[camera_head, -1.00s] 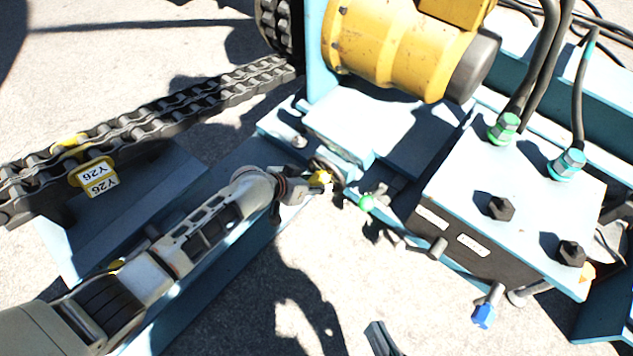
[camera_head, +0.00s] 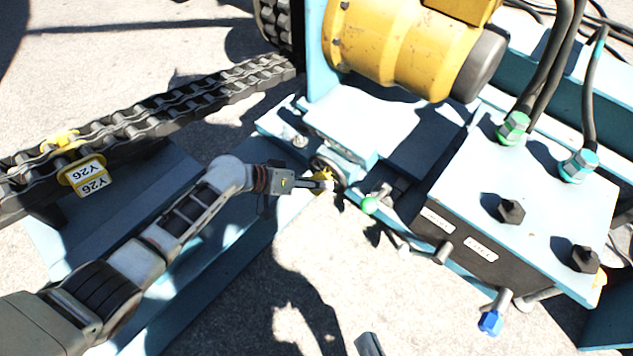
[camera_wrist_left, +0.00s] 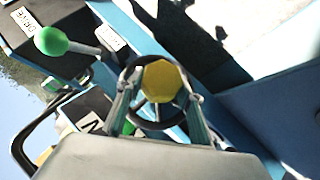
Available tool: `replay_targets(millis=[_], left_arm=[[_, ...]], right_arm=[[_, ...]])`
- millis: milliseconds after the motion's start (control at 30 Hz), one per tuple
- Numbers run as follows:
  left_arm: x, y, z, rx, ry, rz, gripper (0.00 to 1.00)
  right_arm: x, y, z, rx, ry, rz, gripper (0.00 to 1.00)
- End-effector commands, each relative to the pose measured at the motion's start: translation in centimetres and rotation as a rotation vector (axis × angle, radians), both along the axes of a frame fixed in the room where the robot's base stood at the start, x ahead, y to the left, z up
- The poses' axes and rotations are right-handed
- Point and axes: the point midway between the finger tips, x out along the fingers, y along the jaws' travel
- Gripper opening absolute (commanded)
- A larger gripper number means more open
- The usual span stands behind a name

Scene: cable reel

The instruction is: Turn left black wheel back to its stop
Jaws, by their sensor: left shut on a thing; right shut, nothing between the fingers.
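The left black wheel (camera_head: 332,163) sits on the side of the blue frame, with a yellow hub (camera_head: 322,177) facing my left gripper. In the left wrist view the dark wheel rim (camera_wrist_left: 148,60) surrounds the yellow hub (camera_wrist_left: 162,82). My left gripper (camera_head: 326,183) is shut on the wheel, its fingers (camera_wrist_left: 160,108) on either side of the hub. The exact contact is hard to see. Only a dark tip of my right gripper (camera_head: 369,345) shows at the bottom edge of the head view, shut and empty, away from the wheel.
A control box (camera_head: 470,215) with hoses is further right. Ground below is clear.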

Motion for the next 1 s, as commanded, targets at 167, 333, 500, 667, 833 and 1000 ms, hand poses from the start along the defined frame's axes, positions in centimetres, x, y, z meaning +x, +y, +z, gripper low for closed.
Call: replay_targets(millis=[167, 333, 500, 667, 833, 1000], left_arm=[[-0.4, 0.0, -0.4, 0.003, 0.007, -0.004, 0.00], [-0.4, 0.0, -0.5, 0.004, 0.007, -0.004, 0.47], [-0.3, 0.0, -0.3, 0.003, 0.005, -0.003, 0.54], [-0.2, 0.0, -0.2, 0.002, 0.003, -0.002, 0.54], [-0.3, 0.5, 0.1, 0.001, 0.002, 0.000, 0.54], [-0.9, 2.0, 1.2, 0.004, 0.000, -0.002, 0.54]], right_arm=[[0.0, -0.1, -0.1, -0.005, 0.000, 0.001, 0.00], [0.0, -0.1, -0.1, -0.005, 0.000, 0.001, 0.00], [0.0, -0.1, -0.1, -0.005, 0.000, 0.001, 0.00], [0.0, 0.0, 0.0, -0.003, 0.000, 0.002, 0.00], [0.0, 0.0, 0.0, -0.002, 0.000, 0.003, 0.00], [0.0, 0.0, 0.0, -0.003, 0.000, 0.002, 0.00]])
